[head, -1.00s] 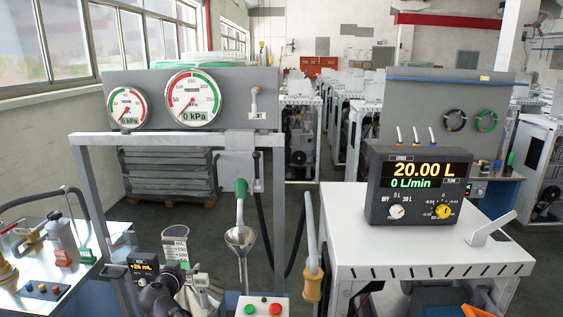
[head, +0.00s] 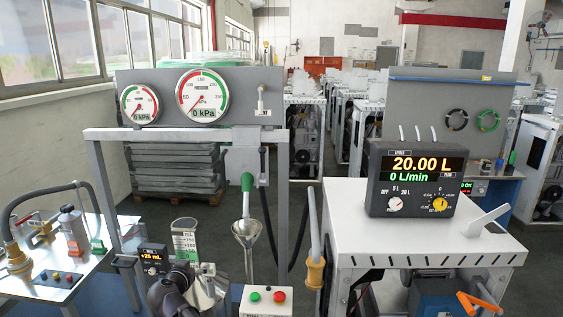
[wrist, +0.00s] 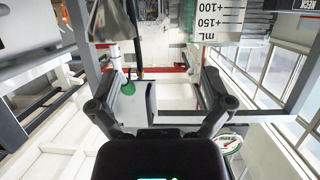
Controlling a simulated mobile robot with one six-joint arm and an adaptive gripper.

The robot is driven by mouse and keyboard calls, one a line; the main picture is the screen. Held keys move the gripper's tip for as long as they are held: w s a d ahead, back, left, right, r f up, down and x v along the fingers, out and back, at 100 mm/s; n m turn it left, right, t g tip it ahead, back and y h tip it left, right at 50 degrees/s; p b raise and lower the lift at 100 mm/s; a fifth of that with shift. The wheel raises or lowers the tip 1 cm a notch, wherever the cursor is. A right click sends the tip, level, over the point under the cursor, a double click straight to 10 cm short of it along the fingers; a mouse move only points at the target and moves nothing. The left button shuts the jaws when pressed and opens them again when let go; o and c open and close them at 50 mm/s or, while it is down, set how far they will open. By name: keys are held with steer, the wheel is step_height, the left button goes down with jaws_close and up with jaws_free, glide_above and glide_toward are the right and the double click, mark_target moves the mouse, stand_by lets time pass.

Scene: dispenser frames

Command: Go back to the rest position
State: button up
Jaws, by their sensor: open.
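My gripper (wrist: 160,105) shows in the wrist view with its two dark fingers spread apart and nothing between them. In the head view a dark part of my arm (head: 172,292) shows at the bottom, in front of the measuring beaker; the fingertips cannot be made out there. The clear graduated beaker (head: 185,240) stands just behind the arm, and its mL scale shows large at the top of the wrist view (wrist: 218,18). The green-handled nozzle (head: 247,190) hangs above a metal funnel (head: 247,232), right of the arm.
A grey frame (head: 200,134) carries two gauges (head: 203,95) reading 0 kPa. A display box (head: 415,180) reading 20.00 L sits on a white cabinet (head: 350,215) at right. A bench (head: 40,285) with fittings is at left. A button box (head: 266,299) stands right of my arm.

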steer(key=d+f+g+h, duration=0.1)
steer(key=d+f+g, duration=0.1)
steer(key=d, duration=0.6)
steer(key=s+d+f+g+h, duration=0.1)
steer(key=d+f+g, duration=0.1)
steer(key=d, duration=0.6)
steer(key=d+f+m+g+h, duration=0.1)
steer(key=d+f+g, duration=0.1)
steer(key=d, duration=0.7)
steer(key=shift+s+d+f+g, duration=0.1)
steer(key=shift+s+f+g, duration=0.1)
steer(key=shift+f, duration=0.2)
steer(key=shift+s+f+g, duration=0.15)
steer(key=shift+f+g, duration=0.05)
steer(key=shift+f, duration=0.15)
steer(key=s+d+f+n+g+y, duration=0.1)
steer(key=s+d+f+g+y, duration=0.1)
steer(key=s+d, duration=0.5)
steer(key=s+d+f+g+y, duration=0.2)
steer(key=s+d+g, duration=0.3)
steer(key=d, duration=0.6)
steer(key=s+f, duration=0.1)
steer(key=s, duration=0.1)
steer(key=shift+s+n, duration=0.3)
steer(key=shift+n, duration=0.1)
steer(key=shift+a, duration=0.15)
